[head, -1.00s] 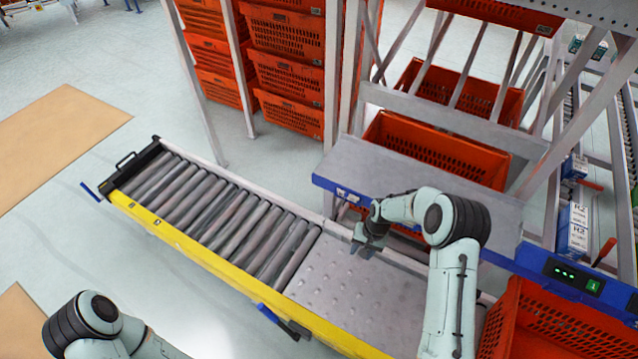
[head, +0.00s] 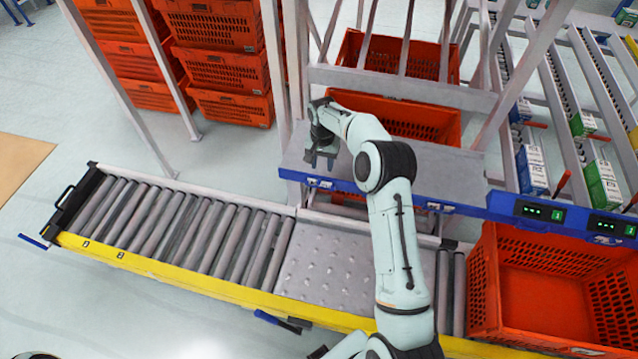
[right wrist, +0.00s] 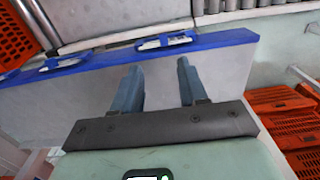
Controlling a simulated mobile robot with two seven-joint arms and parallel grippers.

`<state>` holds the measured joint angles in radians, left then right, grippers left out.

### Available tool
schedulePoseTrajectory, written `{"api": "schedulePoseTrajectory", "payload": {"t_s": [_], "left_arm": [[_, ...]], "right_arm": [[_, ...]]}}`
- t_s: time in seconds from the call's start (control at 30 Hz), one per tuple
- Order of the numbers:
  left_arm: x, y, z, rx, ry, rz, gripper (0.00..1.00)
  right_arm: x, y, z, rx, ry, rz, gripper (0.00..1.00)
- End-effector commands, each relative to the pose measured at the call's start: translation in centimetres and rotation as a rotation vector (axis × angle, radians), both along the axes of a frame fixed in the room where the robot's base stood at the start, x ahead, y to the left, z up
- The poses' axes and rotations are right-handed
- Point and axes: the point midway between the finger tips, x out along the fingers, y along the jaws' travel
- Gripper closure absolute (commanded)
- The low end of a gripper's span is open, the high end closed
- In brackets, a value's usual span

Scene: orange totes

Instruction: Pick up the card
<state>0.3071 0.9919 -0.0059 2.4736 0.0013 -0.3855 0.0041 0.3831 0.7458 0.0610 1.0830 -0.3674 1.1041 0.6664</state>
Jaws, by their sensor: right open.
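Small white cards sit in blue holders on the blue front edge of the grey shelf. One card (head: 320,183) is at the left end of that edge, just below my right gripper (head: 318,162); another (head: 440,208) is farther right. In the right wrist view one card (right wrist: 165,41) lies beyond the fingertips of my right gripper (right wrist: 158,72), and another (right wrist: 65,62) is to the left. My right gripper is open and empty, its fingers apart over the shelf and pointing toward the blue edge. My left gripper is out of view.
The grey shelf (head: 450,178) is bare. In front runs a roller conveyor (head: 170,225) with a yellow side rail. An empty orange tote (head: 545,300) stands at the right end. Orange totes (head: 230,60) are stacked behind, and metal posts rise by the shelf.

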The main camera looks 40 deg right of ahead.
Motion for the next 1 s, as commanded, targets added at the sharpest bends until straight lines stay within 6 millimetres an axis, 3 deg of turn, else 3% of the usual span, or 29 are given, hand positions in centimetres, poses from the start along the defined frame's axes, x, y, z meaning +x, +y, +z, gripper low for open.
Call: {"api": "schedulePoseTrajectory", "payload": {"t_s": [0.23,0.5,0.8,0.87,0.93,1.0], "left_arm": [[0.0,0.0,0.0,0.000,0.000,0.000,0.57],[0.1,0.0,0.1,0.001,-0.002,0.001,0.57],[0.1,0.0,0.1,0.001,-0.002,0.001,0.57],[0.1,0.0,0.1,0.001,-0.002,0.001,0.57],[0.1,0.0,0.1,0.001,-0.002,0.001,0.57],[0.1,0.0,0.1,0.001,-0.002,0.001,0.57]], "right_arm": [[0.0,0.3,-1.9,0.001,0.001,0.003,0.57],[-0.1,1.0,-5.6,0.001,-0.001,0.001,0.57],[0.0,1.0,-6.1,0.000,-0.003,0.001,0.57],[0.0,1.0,-6.1,0.000,-0.003,0.002,0.74],[0.0,1.0,-6.1,0.000,-0.003,0.002,0.96],[0.0,1.0,-6.1,0.000,-0.003,0.002,1.00]]}}
